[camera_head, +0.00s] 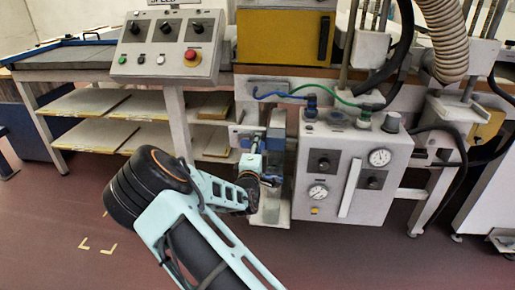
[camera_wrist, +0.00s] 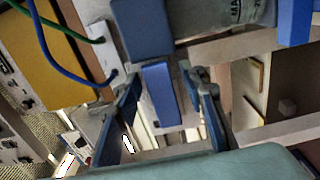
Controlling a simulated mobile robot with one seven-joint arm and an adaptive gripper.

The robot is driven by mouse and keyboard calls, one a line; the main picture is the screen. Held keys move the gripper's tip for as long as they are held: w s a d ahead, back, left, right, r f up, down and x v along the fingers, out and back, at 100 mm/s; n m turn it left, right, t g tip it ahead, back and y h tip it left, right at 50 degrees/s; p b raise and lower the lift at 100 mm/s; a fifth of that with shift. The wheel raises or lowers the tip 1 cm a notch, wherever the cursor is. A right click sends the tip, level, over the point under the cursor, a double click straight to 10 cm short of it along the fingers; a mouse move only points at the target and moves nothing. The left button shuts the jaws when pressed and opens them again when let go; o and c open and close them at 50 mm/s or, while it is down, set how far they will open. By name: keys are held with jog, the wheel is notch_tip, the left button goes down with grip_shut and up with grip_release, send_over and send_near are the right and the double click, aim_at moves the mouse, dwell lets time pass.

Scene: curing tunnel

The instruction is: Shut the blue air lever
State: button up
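The blue air lever (camera_wrist: 161,96) shows in the wrist view as a flat blue bar near the middle, below a larger blue block (camera_wrist: 140,28). My gripper (camera_wrist: 161,80) is open around it, with one dark finger on each side. Small gaps seem to separate the fingers from the lever, but I cannot tell whether either touches. In the head view my gripper (camera_head: 261,181) is low beside the left side of the grey gauge box, and it and nearby fittings largely hide the lever.
The grey gauge box (camera_head: 338,216) stands close on the right. Blue and green hoses (camera_head: 335,98) run above. A control panel (camera_head: 168,45) with a red button is at upper left, over shelves (camera_head: 95,102). The floor (camera_head: 60,215) at left is clear.

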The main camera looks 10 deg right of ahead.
jog(key=shift+w, duration=0.15)
jog(key=shift+c, duration=0.6)
grip_shut()
